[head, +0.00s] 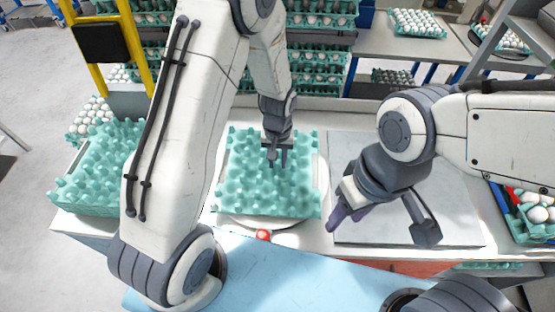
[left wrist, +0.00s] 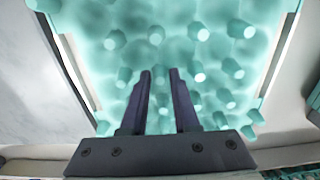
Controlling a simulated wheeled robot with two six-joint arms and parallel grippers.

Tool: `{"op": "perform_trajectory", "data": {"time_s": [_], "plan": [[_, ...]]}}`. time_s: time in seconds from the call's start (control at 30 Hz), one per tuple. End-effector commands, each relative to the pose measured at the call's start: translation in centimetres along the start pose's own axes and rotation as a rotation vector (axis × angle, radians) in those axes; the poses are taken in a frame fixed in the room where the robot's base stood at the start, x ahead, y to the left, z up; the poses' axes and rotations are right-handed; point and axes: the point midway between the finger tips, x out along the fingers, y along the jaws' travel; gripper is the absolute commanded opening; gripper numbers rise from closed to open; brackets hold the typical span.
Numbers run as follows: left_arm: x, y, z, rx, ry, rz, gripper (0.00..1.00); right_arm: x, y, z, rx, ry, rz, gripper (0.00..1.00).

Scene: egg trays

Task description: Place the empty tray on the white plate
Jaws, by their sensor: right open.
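The empty tray (head: 245,190), teal with rows of pegs, lies flat over the white plate (head: 285,224). It covers most of the plate, whose rim shows at the front and right. My left gripper (head: 277,158) is over the far right part of the tray, fingers pointing down. In the left wrist view, its fingers (left wrist: 160,74) are apart with tray surface visible between them; whether they touch the tray I cannot tell. My right gripper (head: 345,215) is open and empty, low beside the tray's front right corner.
A stack of teal trays (head: 100,180) stands at the left end of the table. A grey panel (head: 455,220) lies at the right. A red knob (head: 263,236) sits at the plate's front. Egg-filled trays (head: 322,72) are stacked on the shelf behind.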

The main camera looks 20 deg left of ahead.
Motion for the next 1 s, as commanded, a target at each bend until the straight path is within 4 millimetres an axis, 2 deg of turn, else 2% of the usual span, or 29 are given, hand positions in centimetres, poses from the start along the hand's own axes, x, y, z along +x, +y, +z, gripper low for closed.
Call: {"op": "perform_trajectory", "data": {"time_s": [0.33,0.47,0.57,0.8,1.0], "plan": [[-0.1,0.0,0.0,0.000,0.000,0.000,0.49,0.0,0.0,0.0,0.000,0.000,0.000,0.50],[-0.8,0.0,-0.1,0.000,0.003,0.001,0.49,0.2,0.0,0.0,0.000,0.000,0.000,0.50],[-2.3,0.1,-0.1,0.000,0.006,0.002,0.49,0.6,0.0,0.0,0.000,0.000,0.000,0.50],[-7.5,0.1,-0.1,0.000,0.008,0.003,0.49,1.4,0.1,0.1,-0.001,0.000,0.000,0.50],[-10.8,0.1,-0.1,0.000,0.004,0.002,0.49,1.7,0.1,0.1,-0.001,0.000,0.000,0.50]]}}
